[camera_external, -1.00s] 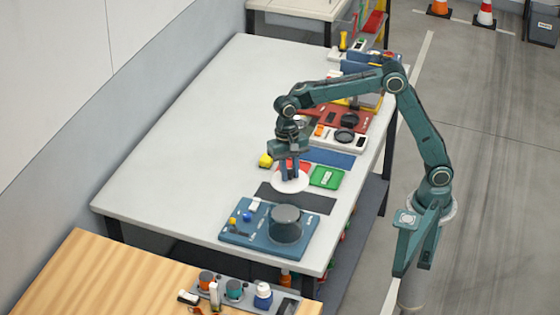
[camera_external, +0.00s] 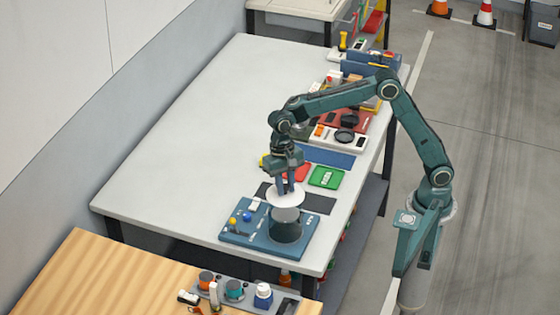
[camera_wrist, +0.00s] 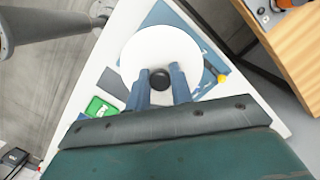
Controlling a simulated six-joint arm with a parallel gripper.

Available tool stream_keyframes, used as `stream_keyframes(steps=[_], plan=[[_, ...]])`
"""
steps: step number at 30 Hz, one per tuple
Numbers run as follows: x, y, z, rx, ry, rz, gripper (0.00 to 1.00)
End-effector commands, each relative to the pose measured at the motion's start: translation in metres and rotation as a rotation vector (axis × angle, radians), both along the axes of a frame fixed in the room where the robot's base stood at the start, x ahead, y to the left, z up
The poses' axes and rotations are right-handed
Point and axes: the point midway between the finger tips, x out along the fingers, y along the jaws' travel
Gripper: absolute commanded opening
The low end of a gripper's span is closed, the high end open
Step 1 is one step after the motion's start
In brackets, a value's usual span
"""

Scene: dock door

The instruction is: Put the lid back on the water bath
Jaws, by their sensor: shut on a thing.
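The lid is a white disc (camera_external: 285,197) with a black knob (camera_wrist: 160,79) at its middle. My gripper (camera_external: 287,186) is shut on the knob, with one finger on each side of it in the wrist view. The water bath is a dark grey round pot (camera_external: 286,226) on a blue base (camera_external: 252,238) near the table's front corner. The lid is above the table, just behind the pot in the external view and seemingly overlapping its back rim. In the wrist view the lid hides the pot; the blue base (camera_wrist: 166,16) shows around it. I cannot tell the exact height gap.
A dark mat (camera_external: 318,203) lies behind the blue base. Yellow and blue knobs (camera_external: 247,216) sit on the base left of the pot. The table's left side is clear.

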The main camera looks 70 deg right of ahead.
Motion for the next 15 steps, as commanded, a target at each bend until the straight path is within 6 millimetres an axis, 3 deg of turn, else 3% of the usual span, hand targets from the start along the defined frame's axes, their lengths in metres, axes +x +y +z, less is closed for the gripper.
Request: stream_keyframes(steps=[15], plan=[[0.0,0.0,-0.036,0.0,0.001,0.0,0.0]])
